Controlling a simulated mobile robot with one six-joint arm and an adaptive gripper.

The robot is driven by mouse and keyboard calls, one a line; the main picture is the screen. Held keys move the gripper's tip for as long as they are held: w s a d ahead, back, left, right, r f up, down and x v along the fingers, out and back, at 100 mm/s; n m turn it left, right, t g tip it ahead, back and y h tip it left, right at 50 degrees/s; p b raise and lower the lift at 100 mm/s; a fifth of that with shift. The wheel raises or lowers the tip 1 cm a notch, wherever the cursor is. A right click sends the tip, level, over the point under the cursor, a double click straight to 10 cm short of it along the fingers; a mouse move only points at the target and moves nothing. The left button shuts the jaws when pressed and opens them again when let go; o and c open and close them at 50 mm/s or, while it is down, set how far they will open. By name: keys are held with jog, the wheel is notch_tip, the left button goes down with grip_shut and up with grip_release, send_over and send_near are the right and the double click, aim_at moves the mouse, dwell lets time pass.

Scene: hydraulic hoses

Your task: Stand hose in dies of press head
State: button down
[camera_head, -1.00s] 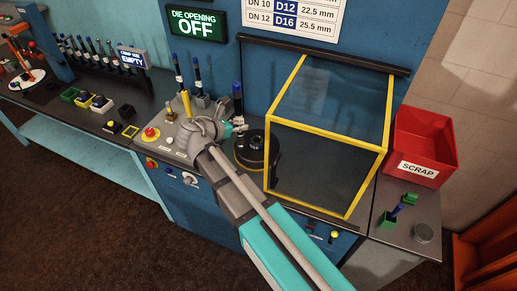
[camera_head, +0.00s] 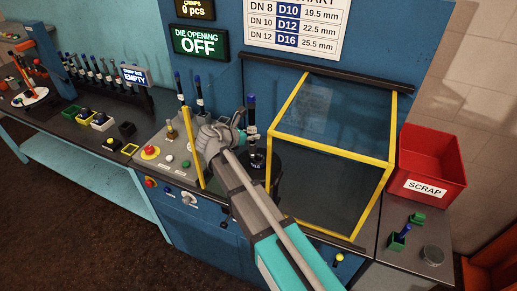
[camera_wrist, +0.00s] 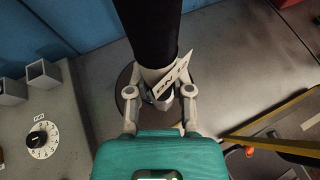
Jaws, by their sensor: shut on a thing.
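The hose (camera_head: 252,118) is dark with a blue upper end and stands roughly upright. My gripper (camera_head: 242,134) is shut on it, coming from the left side. In the wrist view the black hose (camera_wrist: 153,32) rises between the closed fingers (camera_wrist: 160,92), and a white printed tag (camera_wrist: 173,80) hangs at the grip.
A yellow-framed clear guard (camera_head: 335,150) stands close right of the hose. A yellow rod (camera_head: 192,150) and other hoses (camera_head: 199,92) stand to the left. A display (camera_head: 200,42) reads die opening OFF. A red scrap bin (camera_head: 432,165) is at the right.

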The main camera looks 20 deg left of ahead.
jog(key=w+f+b, duration=0.4)
jog(key=f, duration=0.1)
jog(key=shift+w+f+b, duration=0.15)
jog(key=shift+w+b, duration=0.2)
jog(key=shift+w, duration=0.05)
jog(key=shift+d, duration=0.1)
jog(key=shift+w+f+b, duration=0.2)
jog(key=shift+f+b, duration=0.8)
jog(key=shift+w+f+b, duration=0.2)
jog(key=shift+f+b, duration=0.8)
jog(key=shift+f+b, duration=0.6)
jog(key=c, duration=0.5)
grip_release()
jog(key=shift+r, duration=0.25)
